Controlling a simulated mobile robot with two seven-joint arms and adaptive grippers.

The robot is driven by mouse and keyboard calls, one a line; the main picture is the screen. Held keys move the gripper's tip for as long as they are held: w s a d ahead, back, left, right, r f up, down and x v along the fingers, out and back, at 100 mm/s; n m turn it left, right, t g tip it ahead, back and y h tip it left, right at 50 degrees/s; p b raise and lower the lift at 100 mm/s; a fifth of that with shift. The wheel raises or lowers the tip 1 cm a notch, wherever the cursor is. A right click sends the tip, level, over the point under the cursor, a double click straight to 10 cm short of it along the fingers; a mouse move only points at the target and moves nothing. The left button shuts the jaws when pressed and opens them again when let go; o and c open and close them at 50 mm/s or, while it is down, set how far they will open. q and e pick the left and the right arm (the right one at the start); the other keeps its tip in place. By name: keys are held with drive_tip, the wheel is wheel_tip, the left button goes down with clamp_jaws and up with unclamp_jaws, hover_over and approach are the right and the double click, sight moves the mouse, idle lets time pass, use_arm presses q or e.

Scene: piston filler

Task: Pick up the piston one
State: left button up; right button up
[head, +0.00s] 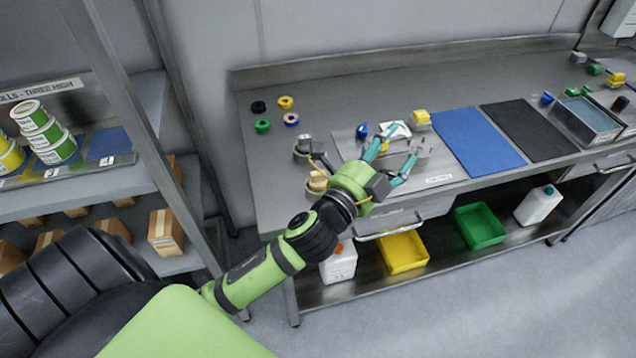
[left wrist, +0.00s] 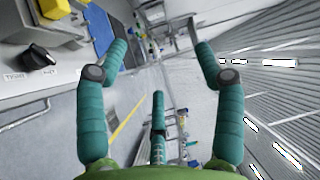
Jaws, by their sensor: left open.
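My left gripper (head: 400,147) is open above the steel plate (head: 345,143) on the bench, with its teal fingers apart and nothing between them. In the left wrist view the open fingers (left wrist: 155,30) frame a tilted view of the room. On or by the plate are a blue piece (head: 362,130), a white piece (head: 398,129) and a yellow block (head: 420,117). Small metal parts near the fingers are partly hidden. I cannot tell which part is the piston. My right gripper is not in view.
A blue mat (head: 478,140) and a dark mat (head: 528,131) lie to the right, then a tray of liquid (head: 588,119). Several coloured rings (head: 263,125) lie at the back left. A black knob (left wrist: 36,57) shows in the left wrist view. A shelf rack stands left.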

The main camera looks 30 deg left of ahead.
use_arm(q)
drive_tip(key=d+r+m+h, duration=0.8)
drive_tip(key=m+h, duration=0.2)
drive_tip(key=m, duration=0.4)
drive_tip(key=s+d+f+m+g+h, duration=0.15)
drive_tip(key=d+m+g+h, duration=0.6)
drive_tip(key=m, duration=0.75)
drive_tip(key=m+g+y, duration=1.2)
drive_tip(key=m+y, duration=0.4)
drive_tip(key=y, duration=0.4)
hover_over(318, 173)
drive_tip(key=shift+t+h, duration=0.25)
drive_tip(key=f, duration=1.3)
drive_tip(key=shift+w+d+f, duration=0.15)
drive_tip(key=shift+w+f, duration=0.1)
drive_tip(key=shift+f+p, duration=0.25)
drive_tip(key=shift+p, duration=0.1)
drive_tip(key=f+p, duration=0.2)
drive_tip(key=f, duration=0.3)
drive_tip(key=shift+s+f+p, duration=0.1)
drive_tip(key=shift+s+p, duration=0.15)
drive_tip(key=shift+p, duration=0.15)
drive_tip(key=shift+f, duration=0.55)
drive_tip(key=shift+r, duration=0.1)
clamp_jaws()
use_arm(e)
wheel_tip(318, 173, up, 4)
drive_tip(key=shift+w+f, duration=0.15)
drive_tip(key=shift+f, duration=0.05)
